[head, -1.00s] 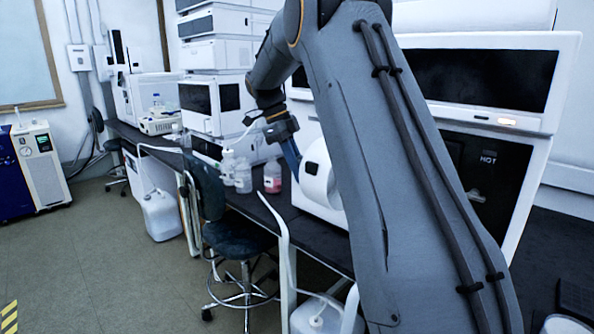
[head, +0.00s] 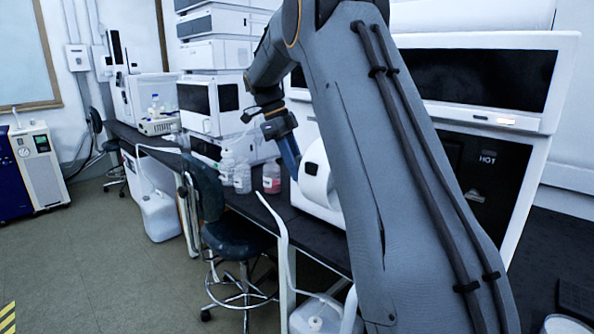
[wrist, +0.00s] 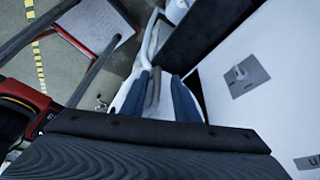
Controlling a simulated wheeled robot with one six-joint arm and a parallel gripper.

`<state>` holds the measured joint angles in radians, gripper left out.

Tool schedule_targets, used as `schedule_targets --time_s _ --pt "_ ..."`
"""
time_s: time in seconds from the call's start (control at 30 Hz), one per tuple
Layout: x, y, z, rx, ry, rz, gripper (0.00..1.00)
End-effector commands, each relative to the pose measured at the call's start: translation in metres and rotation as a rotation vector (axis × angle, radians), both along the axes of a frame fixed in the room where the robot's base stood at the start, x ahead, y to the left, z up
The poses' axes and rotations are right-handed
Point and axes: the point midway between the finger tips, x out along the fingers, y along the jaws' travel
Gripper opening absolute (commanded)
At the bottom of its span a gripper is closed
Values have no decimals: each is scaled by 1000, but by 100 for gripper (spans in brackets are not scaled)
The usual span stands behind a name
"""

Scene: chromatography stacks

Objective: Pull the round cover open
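The round cover (head: 316,174) is a white, drum-shaped part on the front of the white instrument in the head view. My arm hides its right side, so I cannot tell how far it stands open. My gripper (head: 290,160) points downward just left of the cover, with blue fingers close to it. I cannot tell whether they touch. In the wrist view, my gripper (wrist: 160,98) shows two blue fingers set apart, with pale shapes visible between them. I cannot make out the cover for sure in that view.
A stool (head: 226,235) stands before the dark bench (head: 262,211). Bottles, including one with pink liquid (head: 271,178), stand left of my gripper. White tubing (head: 280,222) arches up from a container (head: 316,318) below. A white panel (wrist: 270,100) fills the wrist view's right. Floor at left is open.

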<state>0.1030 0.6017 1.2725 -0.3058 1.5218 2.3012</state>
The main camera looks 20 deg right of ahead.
Motion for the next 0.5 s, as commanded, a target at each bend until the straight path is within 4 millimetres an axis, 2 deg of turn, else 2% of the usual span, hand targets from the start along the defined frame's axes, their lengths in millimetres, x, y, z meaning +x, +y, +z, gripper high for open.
schedule_targets --time_s 0.3,0.5 --pt "15 15 46 0 -4 2 28" --pt "19 19 62 0 -3 1 28"
